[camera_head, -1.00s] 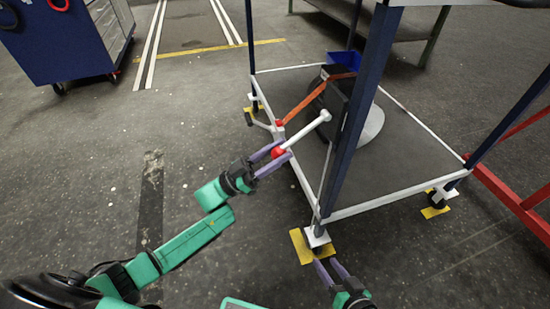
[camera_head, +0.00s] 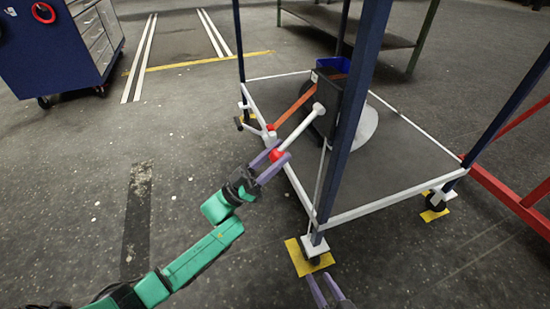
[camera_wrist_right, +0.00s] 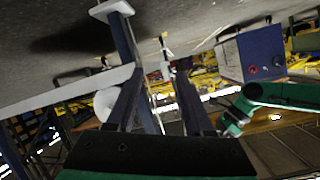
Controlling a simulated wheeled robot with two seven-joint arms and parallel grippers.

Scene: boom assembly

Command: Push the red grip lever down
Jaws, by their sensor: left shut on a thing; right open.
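The lever is a white rod (camera_head: 299,129) with a red grip (camera_head: 276,155) at its lower left end. It slopes down to the left from a black unit (camera_head: 328,92) on the cart (camera_head: 345,214). My left gripper (camera_head: 271,161) is shut on the red grip, its purple fingers on either side of it. My right gripper (camera_head: 322,291) is open and empty at the bottom edge of the head view, below the cart's near corner. Its two fingers also show in the right wrist view (camera_wrist_right: 160,100), with nothing between their tips.
The cart's blue post (camera_head: 349,120) stands close to the right of the lever. A caster on a yellow plate (camera_head: 305,262) is just above my right gripper. A blue drawer cabinet (camera_head: 55,50) stands at the upper left.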

